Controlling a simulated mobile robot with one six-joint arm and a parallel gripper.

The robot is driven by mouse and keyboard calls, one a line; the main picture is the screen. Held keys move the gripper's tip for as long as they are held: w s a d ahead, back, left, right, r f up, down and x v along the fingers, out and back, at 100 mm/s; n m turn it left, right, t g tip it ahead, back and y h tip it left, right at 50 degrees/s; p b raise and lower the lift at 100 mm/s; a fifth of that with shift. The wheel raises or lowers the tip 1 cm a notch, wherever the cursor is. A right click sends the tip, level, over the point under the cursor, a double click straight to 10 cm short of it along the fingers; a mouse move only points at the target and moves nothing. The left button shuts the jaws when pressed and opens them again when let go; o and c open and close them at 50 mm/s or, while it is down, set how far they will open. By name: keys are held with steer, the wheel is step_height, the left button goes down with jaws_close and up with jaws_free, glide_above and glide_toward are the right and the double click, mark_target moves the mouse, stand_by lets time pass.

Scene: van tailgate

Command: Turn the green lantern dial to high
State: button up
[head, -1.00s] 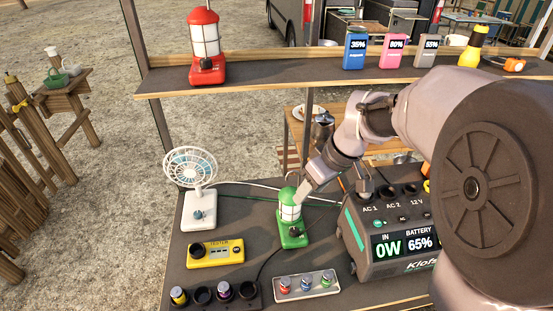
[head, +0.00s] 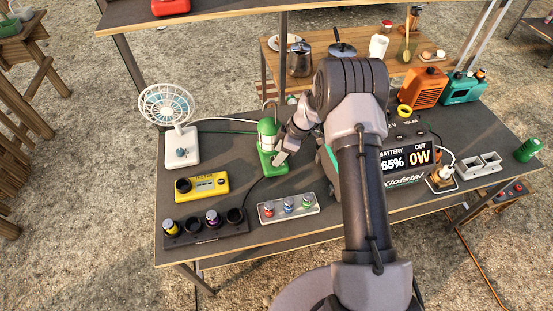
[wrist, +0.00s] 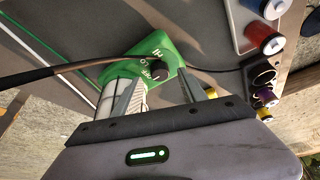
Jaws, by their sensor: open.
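The green lantern (head: 267,138) stands on the dark table, between the white fan and the power station. In the wrist view its green base (wrist: 140,62) shows printed marks and a black dial (wrist: 158,73). My gripper (head: 281,158) is at the lantern's right side in the head view. In the wrist view my gripper (wrist: 168,90) is open, with one finger on each side of the dial. I cannot tell whether a finger touches the lantern. The dial's exact setting is too small to read.
A power station (head: 405,160) stands right of the lantern, partly behind my arm. A white fan (head: 180,145), a yellow tester (head: 202,187), a tray with colored knobs (head: 289,208) and a dark battery holder (head: 203,226) stand around it. A dark cable (wrist: 70,66) crosses near the lantern.

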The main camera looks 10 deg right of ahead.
steer(key=shift+x, duration=1.25)
jaws_close()
